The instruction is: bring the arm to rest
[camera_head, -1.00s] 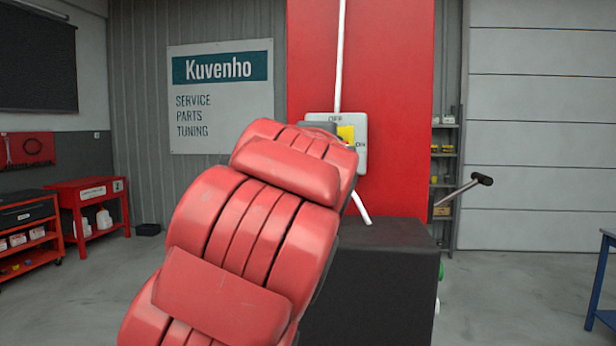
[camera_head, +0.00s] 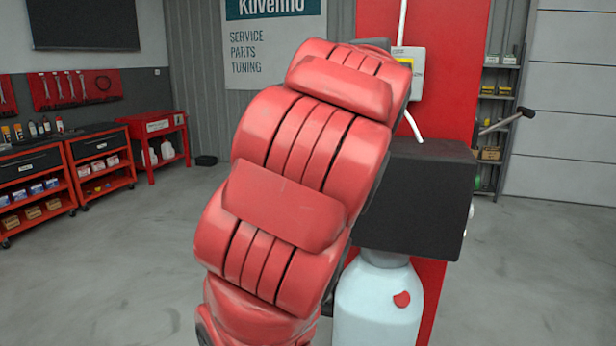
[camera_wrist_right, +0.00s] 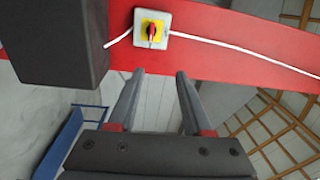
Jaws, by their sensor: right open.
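My right arm, with red padded covers, fills the middle of the head view and reaches up toward the switch box. My right gripper (camera_wrist_right: 155,100) shows in the right wrist view, open and empty, its two dark fingers apart. The grey switch box (camera_wrist_right: 152,27), with a yellow plate and red knob (camera_wrist_right: 152,32), lies beyond the fingertips with a visible gap. The knob lies across the line of the white cable. In the head view the switch box (camera_head: 416,70) is partly hidden behind my arm. My left gripper is in neither view.
The red column (camera_head: 450,30) carries a black box (camera_head: 425,200) close beside my arm. A pale bottle-shaped tank (camera_head: 378,305) stands below it. A black-ended lever (camera_head: 505,122) sticks out at right. Red tool carts (camera_head: 100,165) stand at left.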

